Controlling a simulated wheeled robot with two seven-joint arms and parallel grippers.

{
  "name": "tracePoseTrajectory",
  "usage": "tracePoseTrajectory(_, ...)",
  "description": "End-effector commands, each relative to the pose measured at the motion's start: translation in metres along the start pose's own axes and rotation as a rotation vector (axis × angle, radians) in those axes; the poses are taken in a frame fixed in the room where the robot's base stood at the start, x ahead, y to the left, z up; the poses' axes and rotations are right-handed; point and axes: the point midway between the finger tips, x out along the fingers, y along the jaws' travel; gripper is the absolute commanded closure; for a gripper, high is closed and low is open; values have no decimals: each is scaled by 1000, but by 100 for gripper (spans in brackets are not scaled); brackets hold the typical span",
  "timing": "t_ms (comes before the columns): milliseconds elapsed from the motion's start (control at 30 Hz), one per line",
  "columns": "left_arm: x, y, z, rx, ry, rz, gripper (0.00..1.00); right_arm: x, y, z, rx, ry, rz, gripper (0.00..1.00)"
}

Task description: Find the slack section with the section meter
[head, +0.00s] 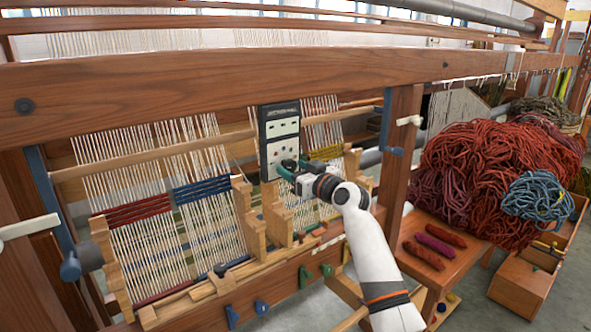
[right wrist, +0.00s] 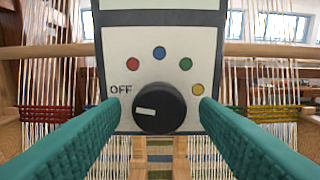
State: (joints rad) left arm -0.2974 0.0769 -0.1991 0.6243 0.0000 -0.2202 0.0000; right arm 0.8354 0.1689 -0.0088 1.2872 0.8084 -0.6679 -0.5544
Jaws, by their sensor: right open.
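The section meter (head: 280,128), a dark box with pale panels, stands upright at the loom's middle. In the right wrist view its pale face (right wrist: 187,40) has red, blue, green and yellow dots, the word OFF and a black knob (right wrist: 159,107). The knob's white mark lies on its left part, toward OFF. My right gripper (head: 284,170) is open, its green fingers on either side of the knob; contact cannot be told. Warp sections carry red (head: 137,210), blue (head: 201,189) and yellow (head: 326,152) bands; a green band (right wrist: 234,110) shows in the right wrist view. My left gripper is out of view.
A thick wooden beam (head: 180,82) crosses above the warp. A wooden post (head: 399,150) stands right of my arm. A red wool heap (head: 495,160) with a blue skein (head: 537,196) lies beyond it. Small skeins (head: 432,243) lie on a bench.

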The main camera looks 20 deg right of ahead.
Motion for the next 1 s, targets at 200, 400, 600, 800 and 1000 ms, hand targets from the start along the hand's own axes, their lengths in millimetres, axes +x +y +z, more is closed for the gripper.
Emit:
tracePoseTrajectory(200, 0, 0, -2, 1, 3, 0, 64, 0, 0, 0, 0, 0, 0, 62)
tracePoseTrajectory(400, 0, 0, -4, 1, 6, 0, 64, 0, 0, 0, 0, 0, 0, 89)
tracePoseTrajectory(600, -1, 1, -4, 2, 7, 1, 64, 0, 0, 0, 22, 0, 0, 89)
tracePoseTrajectory(800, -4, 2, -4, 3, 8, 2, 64, 0, 0, 1, 111, 0, 0, 89)
tracePoseTrajectory(1000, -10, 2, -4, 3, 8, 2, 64, 0, 0, 2, 261, 0, 0, 89)
